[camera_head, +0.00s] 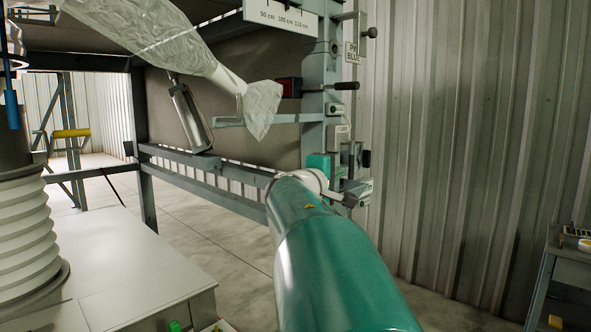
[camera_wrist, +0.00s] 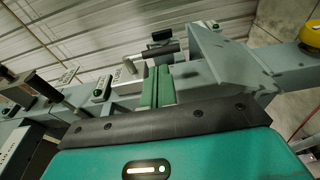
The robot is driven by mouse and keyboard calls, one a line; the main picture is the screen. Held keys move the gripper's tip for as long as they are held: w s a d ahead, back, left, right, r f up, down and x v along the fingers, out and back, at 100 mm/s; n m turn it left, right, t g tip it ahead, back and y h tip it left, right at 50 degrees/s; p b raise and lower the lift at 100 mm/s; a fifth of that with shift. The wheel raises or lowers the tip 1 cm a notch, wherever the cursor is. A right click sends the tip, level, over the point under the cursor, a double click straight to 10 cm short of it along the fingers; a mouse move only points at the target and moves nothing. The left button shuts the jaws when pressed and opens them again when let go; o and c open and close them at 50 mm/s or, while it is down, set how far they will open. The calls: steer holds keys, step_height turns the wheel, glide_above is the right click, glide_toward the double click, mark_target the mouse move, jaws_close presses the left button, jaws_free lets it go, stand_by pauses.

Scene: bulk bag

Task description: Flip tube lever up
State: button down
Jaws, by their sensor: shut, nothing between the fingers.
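My gripper (camera_wrist: 157,86) shows in the wrist view with its two green fingers together, shut and empty. Just beyond the fingertips is a short grey lever with a black end (camera_wrist: 161,49), close to them; I cannot tell if they touch. In the head view, my teal arm reaches to the fittings on the grey post and hides part of them. A lever with a black grip (camera_head: 347,86) sticks out to the right higher on the post. A black knob (camera_head: 371,32) is above it.
A clear plastic tube (camera_head: 190,62) hangs from the upper left, its end near a grey bracket. A red-faced box (camera_head: 289,87) is beside the post. A grey angled plate (camera_wrist: 230,62) is right of my fingers. A yellow knob (camera_wrist: 311,33) is farther right. A corrugated wall stands behind.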

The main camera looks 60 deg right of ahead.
mark_target(350, 167)
steer(key=d, duration=0.5)
steer(key=shift+w+d, duration=0.15)
steer(key=shift+d, duration=0.2)
